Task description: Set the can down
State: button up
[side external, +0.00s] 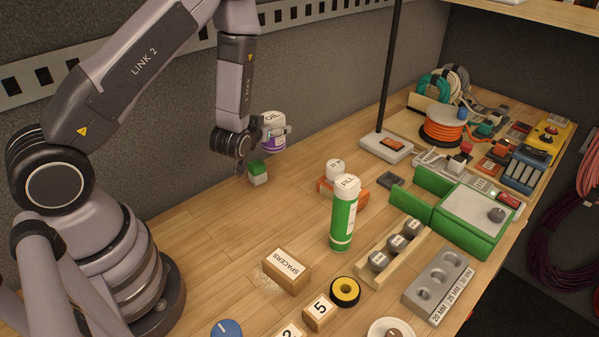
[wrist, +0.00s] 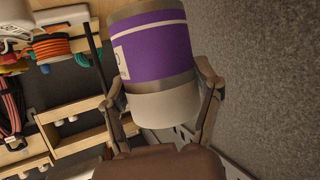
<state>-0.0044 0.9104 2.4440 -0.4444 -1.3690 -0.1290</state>
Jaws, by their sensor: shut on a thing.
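The can (side external: 273,134) has a white cap marked "OIL" and a purple band. It is upright in the side view, near the back wall, and appears raised above the table. My gripper (side external: 264,136) is around its side, partly hidden behind my wrist. In the wrist view the can (wrist: 155,52) fills the space between the two fingers of my gripper (wrist: 163,88), one on each side, shut on it.
A green and white block (side external: 258,174) stands on the table (side external: 215,215) just below the can in the side view. A green "FILL" bottle (side external: 344,215) and an orange holder with a white-topped piece (side external: 334,171) stand to the right.

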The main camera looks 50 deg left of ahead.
jog(key=s+d+n+g+y, duration=0.35)
jog(key=s+n+g, duration=0.3)
jog(key=s, duration=0.55)
jog(key=s+d+n+g+y, duration=0.35)
jog(key=s+n+g, duration=0.3)
jog(key=s, duration=0.55)
jog(key=shift+y, duration=0.3)
jog(key=w+f, duration=0.2)
jog(key=w, duration=0.2)
jog(key=w+a+f, duration=0.1)
jog(key=w+f, duration=0.2)
jog(key=w, duration=0.1)
jog(key=w+f, duration=0.3)
jog(key=w, duration=0.1)
jog(key=shift+w+a+f, duration=0.1)
jog(key=shift+w+a, duration=0.1)
jog(key=shift+w, duration=0.15)
jog(key=shift+w+f, duration=0.4)
jog(key=shift+f, duration=1.6)
